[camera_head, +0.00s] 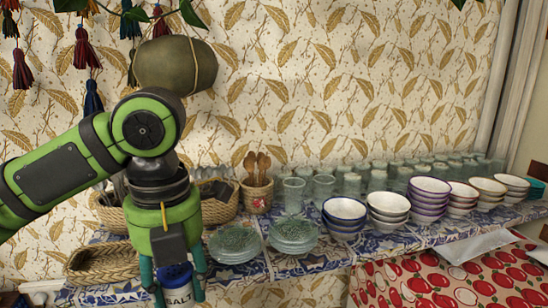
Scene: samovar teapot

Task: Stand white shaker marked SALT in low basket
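The shaker (178,291) shows the word SALT and blue at its top; its lower part is cut off by the bottom edge. My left gripper (178,285) points down over it, with teal fingers on both sides, and appears shut on it. The shaker looks to be in front of the shelf edge, but its height is hard to tell. The low wicker basket (82,273) lies at the left end of the shelf, to the left of my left gripper, and looks empty. My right gripper is not in view.
Stacked green glass plates (235,243) stand right of my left gripper. Behind are a taller basket (222,207), a pot with wooden spoons (257,196) and several glasses (293,196). Stacked bowls (344,214) fill the right. A round hanging vessel (175,65) is near my arm.

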